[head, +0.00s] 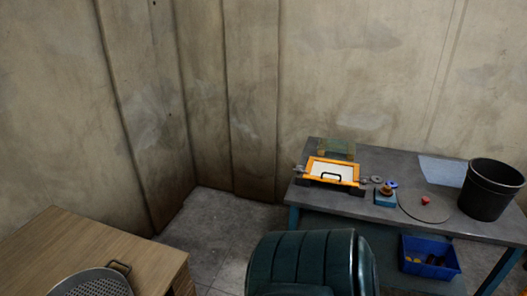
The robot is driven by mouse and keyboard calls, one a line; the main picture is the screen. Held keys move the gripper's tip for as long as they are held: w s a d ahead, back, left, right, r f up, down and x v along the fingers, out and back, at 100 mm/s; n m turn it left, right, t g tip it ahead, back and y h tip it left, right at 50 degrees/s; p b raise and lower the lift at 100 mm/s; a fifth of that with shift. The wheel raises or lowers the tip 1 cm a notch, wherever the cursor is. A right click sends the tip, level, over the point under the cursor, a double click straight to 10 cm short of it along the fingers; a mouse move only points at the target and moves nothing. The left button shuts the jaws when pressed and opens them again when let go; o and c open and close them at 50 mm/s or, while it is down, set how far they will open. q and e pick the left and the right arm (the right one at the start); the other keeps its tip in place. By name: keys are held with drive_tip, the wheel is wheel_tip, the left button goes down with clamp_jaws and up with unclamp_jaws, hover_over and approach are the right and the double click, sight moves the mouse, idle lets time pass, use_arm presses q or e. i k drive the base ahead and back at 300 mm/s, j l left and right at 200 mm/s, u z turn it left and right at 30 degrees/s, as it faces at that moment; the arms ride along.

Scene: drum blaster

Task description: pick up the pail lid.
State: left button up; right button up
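A flat, dark round disc with a small red knob, which looks like the pail lid (412,212), lies on the grey workbench (340,203). Its colour is close to that of the bench top, and only a thin outline sets it apart. A black pail (490,190) stands upright and open on the bench just right of the disc. Neither of my grippers is in view.
An orange-framed tray (316,168) with a black handle, a blue block (385,198) and small round parts sit left of the disc. A blue bin (430,271) is below. A dark teal ribbed object (300,262) stands in front. A wooden desk (110,240) holds a perforated pan (95,284).

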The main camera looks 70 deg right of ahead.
sight(423, 206)
drive_tip(key=z, duration=1)
drive_tip(key=i+j+z, duration=0.1)
drive_tip(key=z, duration=0.95)
drive_tip(key=j+z, duration=0.1)
drive_tip(key=z, duration=0.9)
drive_tip(key=j+z, duration=0.15)
drive_tip(key=z, duration=0.85)
